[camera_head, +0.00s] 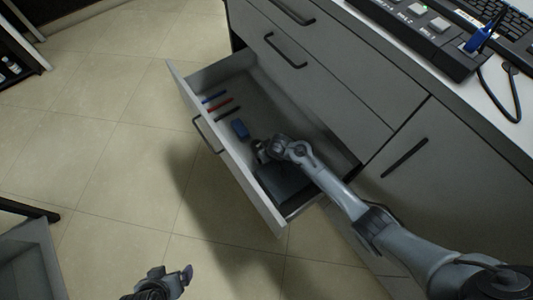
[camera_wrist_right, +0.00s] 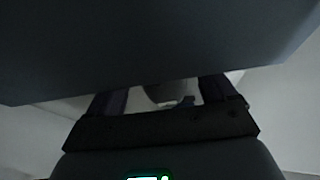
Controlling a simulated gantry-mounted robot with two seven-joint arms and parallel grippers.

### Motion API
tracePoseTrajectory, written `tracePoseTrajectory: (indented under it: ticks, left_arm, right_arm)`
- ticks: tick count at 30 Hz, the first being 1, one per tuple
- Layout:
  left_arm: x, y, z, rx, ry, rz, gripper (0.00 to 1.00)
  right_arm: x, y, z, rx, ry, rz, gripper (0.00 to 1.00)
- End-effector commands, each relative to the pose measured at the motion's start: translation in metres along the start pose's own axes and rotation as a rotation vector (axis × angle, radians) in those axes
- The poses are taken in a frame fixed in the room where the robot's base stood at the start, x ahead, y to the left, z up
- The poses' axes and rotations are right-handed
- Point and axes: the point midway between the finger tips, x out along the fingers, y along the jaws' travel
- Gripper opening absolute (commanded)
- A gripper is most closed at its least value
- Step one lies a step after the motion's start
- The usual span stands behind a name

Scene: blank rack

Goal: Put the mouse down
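My right gripper (camera_head: 262,150) is inside the open drawer (camera_head: 255,195), low between its front and the cabinet. In the right wrist view my right gripper's fingers (camera_wrist_right: 165,98) stand apart. A grey rounded thing (camera_wrist_right: 163,91), possibly the mouse, shows between them with pale gaps at its sides. I cannot tell whether it is touched or what it rests on. A large dark surface (camera_wrist_right: 150,45) fills the top of that view. My left gripper (camera_head: 172,276) is over the floor at the bottom, fingertips apart and empty.
The counter carries a switch box (camera_head: 425,35) with a blue plug (camera_head: 478,40), and a keyboard (camera_head: 510,20). A grey bin-like thing (camera_head: 30,262) stands at lower left.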

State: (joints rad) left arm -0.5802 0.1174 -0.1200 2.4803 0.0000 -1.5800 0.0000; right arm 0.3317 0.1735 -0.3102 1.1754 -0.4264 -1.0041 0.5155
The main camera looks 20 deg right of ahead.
Motion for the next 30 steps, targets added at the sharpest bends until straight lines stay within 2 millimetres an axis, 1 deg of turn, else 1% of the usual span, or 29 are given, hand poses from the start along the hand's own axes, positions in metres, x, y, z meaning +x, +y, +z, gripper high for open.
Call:
tracePoseTrajectory:
  ticks: [8, 13, 24, 30]
  left_arm:
    - [-0.001, 0.001, -0.001, -0.004, 0.001, 0.004, 0.92]
    - [-0.004, 0.001, -0.002, -0.003, 0.001, 0.002, 0.92]
    - [-0.050, -0.004, -0.016, 0.008, 0.000, -0.006, 0.92]
    - [-0.066, -0.004, -0.021, 0.008, 0.000, -0.006, 0.92]
  right_arm:
    - [-0.002, 0.000, -0.001, 0.000, 0.000, 0.000, 0.84]
    - [-0.014, 0.000, -0.006, 0.000, 0.002, 0.000, 0.84]
    - [-0.085, -0.001, -0.006, -0.001, 0.000, -0.001, 0.84]
    - [-0.115, -0.001, -0.006, 0.000, 0.001, -0.002, 0.84]
